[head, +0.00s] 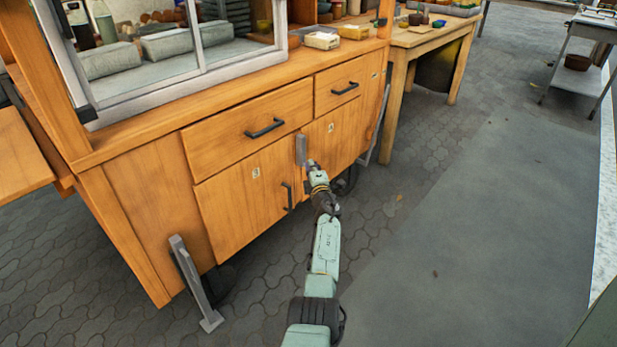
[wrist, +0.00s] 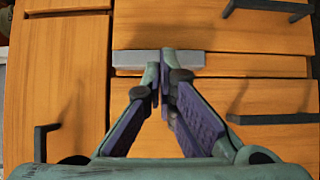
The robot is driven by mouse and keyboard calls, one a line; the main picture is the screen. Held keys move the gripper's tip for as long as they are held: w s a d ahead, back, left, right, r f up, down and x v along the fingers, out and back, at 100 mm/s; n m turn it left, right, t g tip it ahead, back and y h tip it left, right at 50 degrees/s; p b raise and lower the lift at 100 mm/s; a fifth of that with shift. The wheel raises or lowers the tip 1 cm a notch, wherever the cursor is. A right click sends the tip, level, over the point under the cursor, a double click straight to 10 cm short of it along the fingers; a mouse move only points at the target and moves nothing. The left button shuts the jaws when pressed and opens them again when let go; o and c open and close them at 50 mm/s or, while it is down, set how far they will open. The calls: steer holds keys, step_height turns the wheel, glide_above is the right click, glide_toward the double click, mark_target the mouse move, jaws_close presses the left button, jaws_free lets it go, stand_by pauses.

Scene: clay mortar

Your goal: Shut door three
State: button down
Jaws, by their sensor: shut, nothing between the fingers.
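The wooden cabinet has a left door (head: 235,208) and a right door (head: 338,138) below its drawers. Both look about flush with the front; a small gap I cannot rule out. Each carries a small pale label too small to read, so I cannot tell which is door three. A grey bar (head: 301,150) stands upright near the seam between the doors; it also shows in the wrist view (wrist: 190,59). My gripper (head: 312,165) is shut and empty, its fingertips (wrist: 160,68) in front of the bar. Whether they touch it I cannot tell.
A black handle (head: 288,197) is on the left door. A left drawer (head: 248,130) and a right drawer (head: 338,88) sit above, both shut. A grey leg (head: 195,283) juts out at the lower left. A wooden table (head: 425,45) stands behind. The paved floor at right is clear.

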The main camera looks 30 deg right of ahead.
steer(key=s+d+p, duration=0.2)
steer(key=s+p, duration=0.2)
steer(key=s, duration=0.6)
steer(key=shift+d, duration=0.4)
